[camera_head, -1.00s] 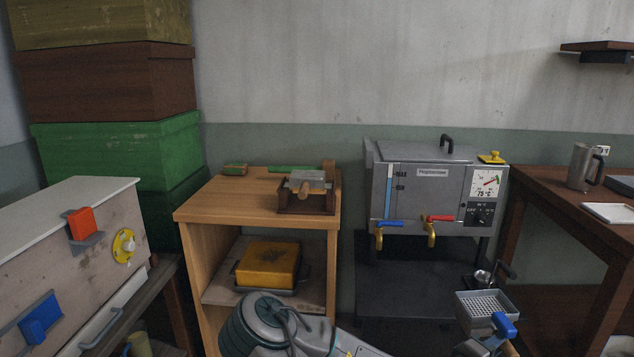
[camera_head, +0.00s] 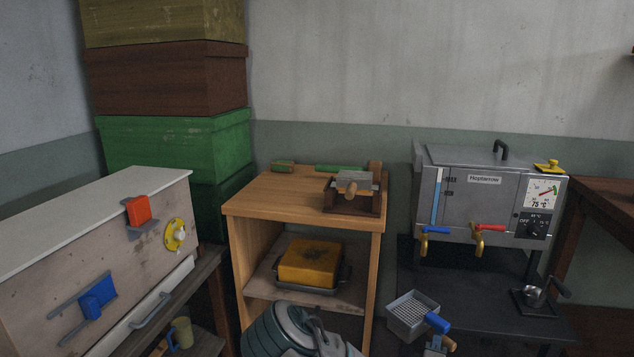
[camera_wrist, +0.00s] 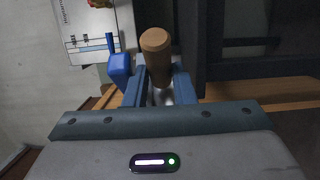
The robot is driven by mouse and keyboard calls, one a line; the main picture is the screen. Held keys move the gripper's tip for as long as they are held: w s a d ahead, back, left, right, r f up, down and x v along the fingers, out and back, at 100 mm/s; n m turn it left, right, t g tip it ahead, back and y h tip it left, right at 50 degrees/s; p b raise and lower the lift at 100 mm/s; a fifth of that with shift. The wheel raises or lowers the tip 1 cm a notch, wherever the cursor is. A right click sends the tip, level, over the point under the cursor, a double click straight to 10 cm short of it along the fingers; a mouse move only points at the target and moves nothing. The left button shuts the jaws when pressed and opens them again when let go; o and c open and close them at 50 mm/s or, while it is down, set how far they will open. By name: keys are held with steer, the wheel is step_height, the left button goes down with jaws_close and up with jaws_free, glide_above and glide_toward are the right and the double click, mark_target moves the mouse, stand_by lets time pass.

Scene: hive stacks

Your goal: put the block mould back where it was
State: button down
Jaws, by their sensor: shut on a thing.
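My gripper (camera_head: 438,328) has blue fingers and is shut on the wooden handle (camera_wrist: 157,55) of a grey pan (camera_head: 408,318). The pan has a gridded floor and is held in front of the black stand's left edge. In the wrist view, the gripper (camera_wrist: 160,88) grips the handle between its fingers, with the brown handle end sticking out. A yellow block (camera_head: 310,262) sits in a dark tray with side handles (camera_head: 342,275) on the cabinet's shelf. I cannot tell for certain which of these is the block mould.
A wooden cabinet (camera_head: 245,200) carries a dark wooden rig (camera_head: 340,204) and green-handled tools (camera_head: 340,168). A grey heated tank (camera_head: 470,195) with taps stands above a black stand (camera_head: 500,310), which bears a small metal pot (camera_head: 535,296). A white-lidded box (camera_head: 90,215) is at left.

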steer(key=shift+w+a+f+n+t+y, duration=1.2)
steer(key=shift+a+n+y, duration=2.05)
steer(key=shift+a, duration=4.05)
step_height(320, 180, up, 26)
steer(key=m+y+p, duration=0.1)
steer(key=p, duration=2.6)
steer(key=shift+g, duration=0.3)
steer(key=s+r, duration=0.2)
steer(key=s, duration=0.2)
steer(key=shift+s+d+r, duration=0.1)
steer(key=shift+s+r, duration=0.05)
steer(key=shift+r, duration=0.25)
steer(key=w+r+p, duration=0.2)
steer(key=r+p, duration=0.5)
steer(key=p, duration=0.1)
steer(key=w+r+p, duration=0.2)
steer(key=r+p, duration=0.5)
steer(key=p, duration=0.2)
steer(key=shift+w+r, duration=0.3)
